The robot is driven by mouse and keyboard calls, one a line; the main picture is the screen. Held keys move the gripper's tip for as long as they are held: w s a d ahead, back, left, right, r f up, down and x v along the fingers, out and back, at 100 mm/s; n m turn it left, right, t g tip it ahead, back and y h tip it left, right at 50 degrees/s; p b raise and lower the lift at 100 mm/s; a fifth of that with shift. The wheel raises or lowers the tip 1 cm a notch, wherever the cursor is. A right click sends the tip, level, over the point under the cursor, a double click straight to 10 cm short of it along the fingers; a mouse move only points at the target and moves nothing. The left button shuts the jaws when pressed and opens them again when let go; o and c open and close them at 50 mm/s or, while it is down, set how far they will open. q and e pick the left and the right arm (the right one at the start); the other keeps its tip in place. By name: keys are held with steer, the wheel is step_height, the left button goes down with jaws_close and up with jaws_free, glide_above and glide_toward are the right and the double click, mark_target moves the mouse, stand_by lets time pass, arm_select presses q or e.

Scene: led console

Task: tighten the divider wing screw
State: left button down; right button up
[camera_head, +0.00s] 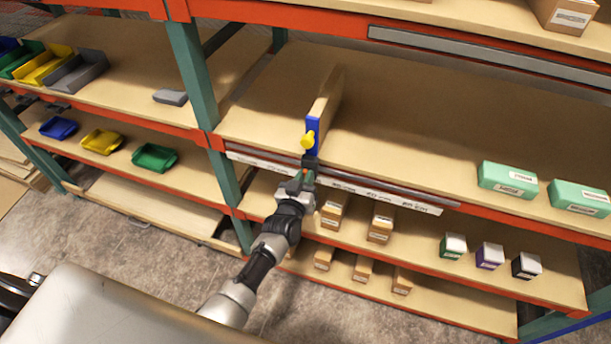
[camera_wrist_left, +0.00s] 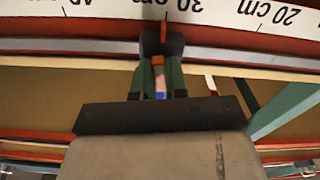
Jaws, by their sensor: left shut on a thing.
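The divider (camera_head: 326,96) is an upright wooden panel on the middle shelf. A blue bracket (camera_head: 314,127) is on its front end. The yellow wing screw (camera_head: 307,141) sticks out from the bracket's front, at the shelf edge. My left gripper (camera_head: 303,178) is just below the screw, apart from it. It is shut on a dark tab (camera_head: 310,162) under the bracket. In the left wrist view the dark tab (camera_wrist_left: 161,40) shows with a red pointer (camera_wrist_left: 165,33) near the 30 cm mark. The wing screw is not visible there. My right gripper is not in view.
A white scale strip (camera_head: 375,191) runs along the front rail. Green boxes (camera_head: 507,179) stand to the right on the same shelf. Brown cartons (camera_head: 334,208) and small coloured boxes (camera_head: 489,255) are on the shelf below. The shelf beside the divider is clear.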

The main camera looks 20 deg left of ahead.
arm_select(q)
steer(key=m, duration=0.9)
steer(key=shift+s+f, duration=0.15)
steer(key=shift+f, duration=0.15)
steer(key=shift+m, duration=0.3)
steer(key=c, duration=1.4)
jaws_free()
steer(key=shift+o, duration=1.3)
steer(key=shift+s+r, duration=0.1)
steer(key=shift+r, duration=0.15)
